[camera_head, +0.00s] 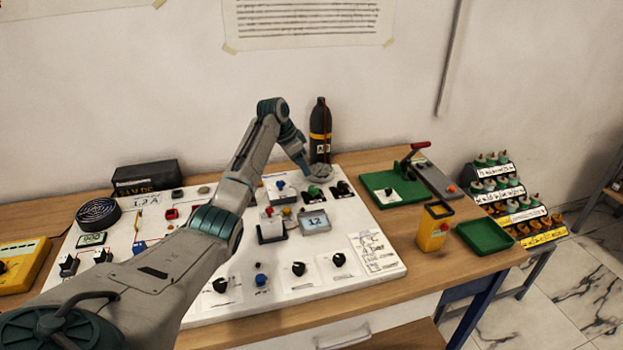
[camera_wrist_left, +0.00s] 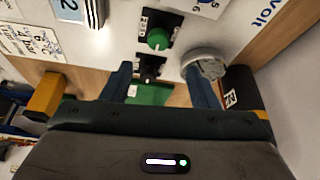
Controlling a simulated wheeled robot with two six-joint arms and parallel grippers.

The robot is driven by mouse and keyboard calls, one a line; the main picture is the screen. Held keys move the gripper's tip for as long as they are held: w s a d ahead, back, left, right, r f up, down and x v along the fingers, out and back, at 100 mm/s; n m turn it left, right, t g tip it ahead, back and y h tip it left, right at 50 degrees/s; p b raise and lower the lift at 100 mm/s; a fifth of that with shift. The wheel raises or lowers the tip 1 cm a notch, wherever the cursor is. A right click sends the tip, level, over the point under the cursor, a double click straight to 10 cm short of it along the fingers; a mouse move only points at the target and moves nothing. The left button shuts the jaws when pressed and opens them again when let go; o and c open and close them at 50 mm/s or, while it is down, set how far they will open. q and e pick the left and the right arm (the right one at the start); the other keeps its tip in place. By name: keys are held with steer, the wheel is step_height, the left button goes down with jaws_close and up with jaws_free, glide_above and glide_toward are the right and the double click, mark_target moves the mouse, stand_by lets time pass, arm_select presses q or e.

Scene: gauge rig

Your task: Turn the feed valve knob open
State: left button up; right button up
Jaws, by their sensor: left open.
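A green round knob (camera_head: 314,190) on a dark base is near the back right of the white panel (camera_head: 350,252). It also shows in the wrist view (camera_wrist_left: 158,39). A black knob (camera_head: 342,187) on a dark base is beside it and shows in the wrist view (camera_wrist_left: 150,66). The small labels next to both are too blurred to read, so I cannot tell which is the feed valve. My left gripper (camera_wrist_left: 158,90) is open and empty above this area, with both knobs showing between its blue fingers, apart from them. My right gripper is in no view.
A round grey gauge (camera_head: 322,171) is right at my left gripper, by its right finger in the wrist view. A black bottle (camera_head: 320,130) stands behind. Other knobs and a display box (camera_head: 314,222) crowd the panel. A green tray (camera_head: 484,236) is at right.

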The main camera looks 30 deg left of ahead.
mark_target(313, 188)
arm_select(q)
steer(key=p+x, duration=0.1)
steer(key=x, duration=0.7)
steer(key=shift+w+d+f+p, duration=0.1)
steer(key=shift+d+f+p, duration=0.15)
steer(key=shift+p, duration=0.15)
steer(key=shift+w+f, duration=0.1)
steer(key=shift+f, duration=0.25)
steer(key=shift+d+f, duration=0.1)
steer(key=shift+f, duration=0.2)
steer(key=c, duration=1)
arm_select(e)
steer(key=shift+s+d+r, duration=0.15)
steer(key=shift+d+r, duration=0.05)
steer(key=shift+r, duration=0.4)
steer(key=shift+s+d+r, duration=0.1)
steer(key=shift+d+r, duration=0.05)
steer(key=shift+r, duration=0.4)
